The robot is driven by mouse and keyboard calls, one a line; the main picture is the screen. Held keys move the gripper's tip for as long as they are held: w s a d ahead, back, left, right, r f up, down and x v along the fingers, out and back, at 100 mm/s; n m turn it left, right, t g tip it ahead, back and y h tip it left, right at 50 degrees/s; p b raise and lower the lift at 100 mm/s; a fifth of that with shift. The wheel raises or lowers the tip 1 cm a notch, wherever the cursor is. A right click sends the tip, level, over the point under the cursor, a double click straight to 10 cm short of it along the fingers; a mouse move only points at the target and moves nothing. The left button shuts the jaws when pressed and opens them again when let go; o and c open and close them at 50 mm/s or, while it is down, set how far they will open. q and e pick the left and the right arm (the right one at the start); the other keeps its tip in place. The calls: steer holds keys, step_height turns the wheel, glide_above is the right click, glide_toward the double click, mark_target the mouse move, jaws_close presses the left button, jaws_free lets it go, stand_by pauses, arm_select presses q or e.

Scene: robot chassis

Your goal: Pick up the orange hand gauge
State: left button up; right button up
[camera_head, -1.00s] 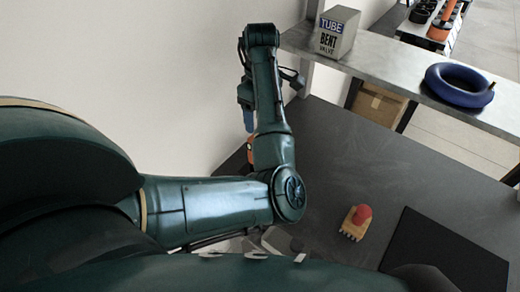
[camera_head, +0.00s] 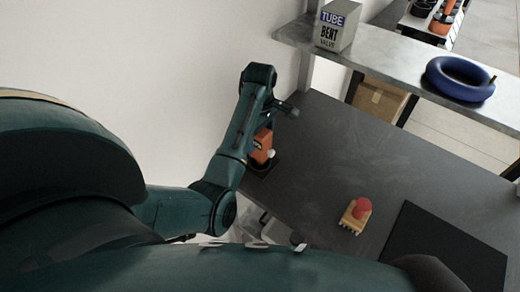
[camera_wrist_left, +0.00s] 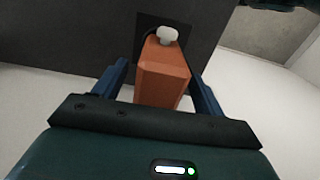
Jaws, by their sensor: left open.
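The orange hand gauge (camera_head: 262,146) stands on the dark tabletop near the white wall, partly behind my left arm in the head view. In the left wrist view the gauge (camera_wrist_left: 164,76) is a tapered orange block with a white knob on top. My left gripper (camera_wrist_left: 158,70) is open, with one blue finger on each side of the gauge. A gap shows at the left finger; I cannot tell whether the right finger touches. In the head view my forearm hides most of the gripper. My right gripper is out of view.
A wooden block with a red knob (camera_head: 356,214) and a flat black panel (camera_head: 445,250) lie on the table. The middle of the table is clear.

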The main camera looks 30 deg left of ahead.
arm_select(q)
steer(key=shift+f, duration=0.95)
steer(key=shift+c, duration=0.2)
steer(key=c, duration=1.2)
steer(key=shift+c, duration=0.3)
steer(key=shift+r, duration=0.2)
